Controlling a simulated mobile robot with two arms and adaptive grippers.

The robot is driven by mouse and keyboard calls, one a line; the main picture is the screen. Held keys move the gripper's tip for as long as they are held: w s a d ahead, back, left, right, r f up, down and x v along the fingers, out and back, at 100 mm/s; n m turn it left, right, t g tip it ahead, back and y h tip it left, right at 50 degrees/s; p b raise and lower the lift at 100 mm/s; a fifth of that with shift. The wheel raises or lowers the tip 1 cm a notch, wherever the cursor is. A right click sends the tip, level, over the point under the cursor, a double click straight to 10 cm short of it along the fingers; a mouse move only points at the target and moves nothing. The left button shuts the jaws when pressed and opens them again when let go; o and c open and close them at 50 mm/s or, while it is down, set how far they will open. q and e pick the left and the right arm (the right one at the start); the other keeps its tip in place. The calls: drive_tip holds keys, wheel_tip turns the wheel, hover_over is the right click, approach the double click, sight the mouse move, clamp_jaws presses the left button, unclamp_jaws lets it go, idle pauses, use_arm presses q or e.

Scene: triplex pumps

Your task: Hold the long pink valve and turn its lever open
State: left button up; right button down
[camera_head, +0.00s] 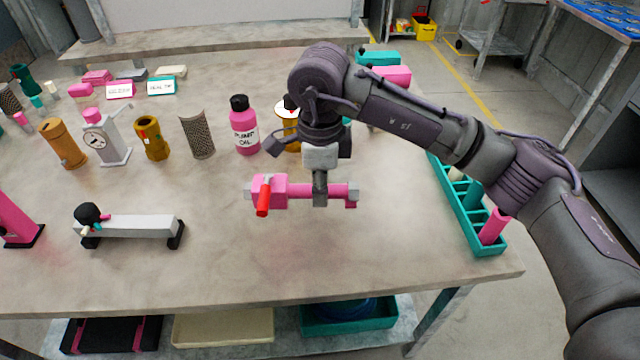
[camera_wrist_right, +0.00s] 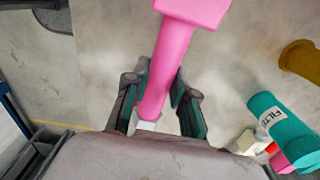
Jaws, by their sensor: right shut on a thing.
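The long pink valve (camera_head: 300,190) lies crosswise over the middle of the workbench, with a thick block at its left end and a smaller pink end at right. Its red lever (camera_head: 263,203) is on the block and points toward the bench's front edge, across the pipe. My right gripper (camera_head: 320,190) comes down from above and is shut on the pipe, right of the block. In the right wrist view, the pink pipe (camera_wrist_right: 168,68) runs between the fingers of my right gripper (camera_wrist_right: 163,100); the lever does not show there. My left gripper is not in view.
A pink oil bottle (camera_head: 244,130), a perforated cylinder (camera_head: 197,135) and a gauge unit (camera_head: 105,140) stand behind and left. A white bar on black feet (camera_head: 130,227) lies front left. A teal rack (camera_head: 487,242) stands at right. The bench's front middle is clear.

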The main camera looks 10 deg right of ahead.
sight(320, 225)
drive_tip(key=shift+f+b, duration=0.45)
drive_tip(key=shift+f, duration=0.15)
drive_tip(key=shift+f+b, duration=1.15)
drive_tip(key=shift+f, duration=0.25)
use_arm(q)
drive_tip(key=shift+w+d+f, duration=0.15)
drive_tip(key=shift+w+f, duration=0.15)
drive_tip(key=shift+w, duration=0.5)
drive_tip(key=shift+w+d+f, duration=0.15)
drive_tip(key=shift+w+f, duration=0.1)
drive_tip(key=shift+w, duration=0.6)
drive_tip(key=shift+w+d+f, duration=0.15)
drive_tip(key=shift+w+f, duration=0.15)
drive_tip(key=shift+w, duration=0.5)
use_arm(e)
drive_tip(key=shift+f, duration=0.3)
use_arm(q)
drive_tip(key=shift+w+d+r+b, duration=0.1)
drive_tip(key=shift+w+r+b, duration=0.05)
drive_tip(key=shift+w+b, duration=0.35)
use_arm(e)
drive_tip(key=shift+f, duration=0.25)
